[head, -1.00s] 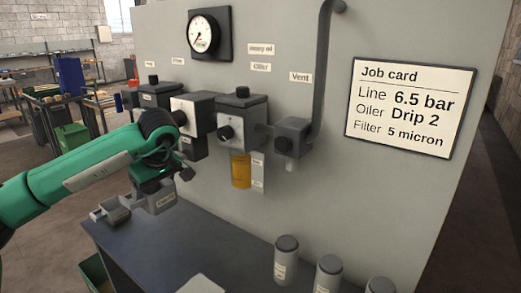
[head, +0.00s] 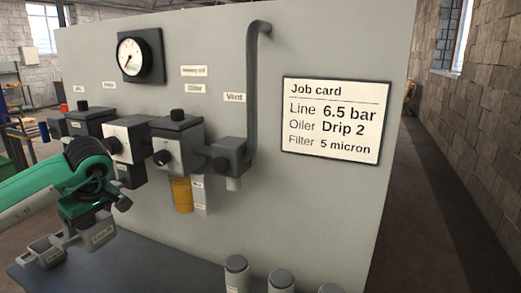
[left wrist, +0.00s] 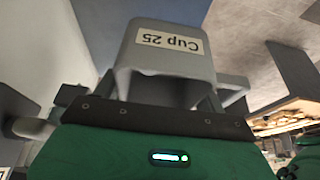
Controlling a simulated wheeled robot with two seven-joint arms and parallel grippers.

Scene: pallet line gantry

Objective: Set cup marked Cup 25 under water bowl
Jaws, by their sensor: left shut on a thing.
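My left gripper (head: 88,212) is shut on a grey cup (head: 103,237) with a pale label. In the left wrist view, the cup (left wrist: 170,55) reads "Cup 25", upside down in that picture. In the head view, the gripper and cup are at the lower left, in front of the panel, below and left of the amber oiler bowl (head: 183,195). I cannot make out a water bowl. My left arm covers the area below the leftmost units (head: 88,121). My right gripper is not in view.
Several grey canisters (head: 236,274) stand along the dark bench (head: 150,270). A vent block (head: 230,155) with a pipe and a job card (head: 335,120) are on the panel (head: 290,210).

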